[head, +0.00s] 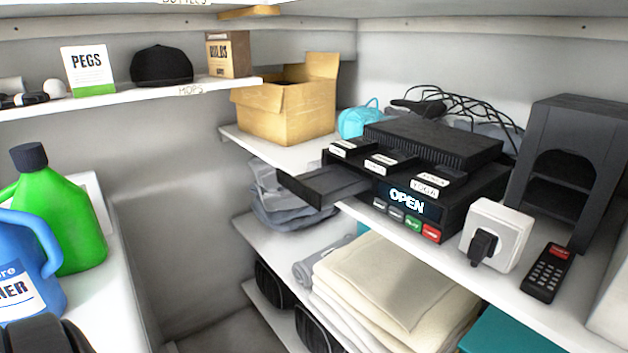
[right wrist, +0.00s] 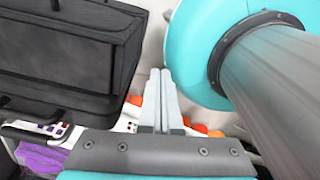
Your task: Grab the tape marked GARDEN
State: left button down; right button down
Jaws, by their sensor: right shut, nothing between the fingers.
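Several black tapes with white labels lie on the front of a black player (head: 470,185) on the right-hand shelf. The front one (head: 425,189) reads YOGA. Another label just behind it is too small to read surely, as are those on the middle tape (head: 390,161) and the left tape (head: 352,147). I cannot tell which is marked GARDEN. The player's display reads OPEN, and a dark tray (head: 325,184) sticks out at its left. My right gripper (right wrist: 160,74) shows only in the right wrist view, shut and empty, away from the tapes. My left gripper is not in view.
A cardboard box (head: 285,110) is behind left. A black case (right wrist: 65,50) is left of my right gripper.

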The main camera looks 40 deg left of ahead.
aim_at(347, 148)
jog(key=u, duration=0.8)
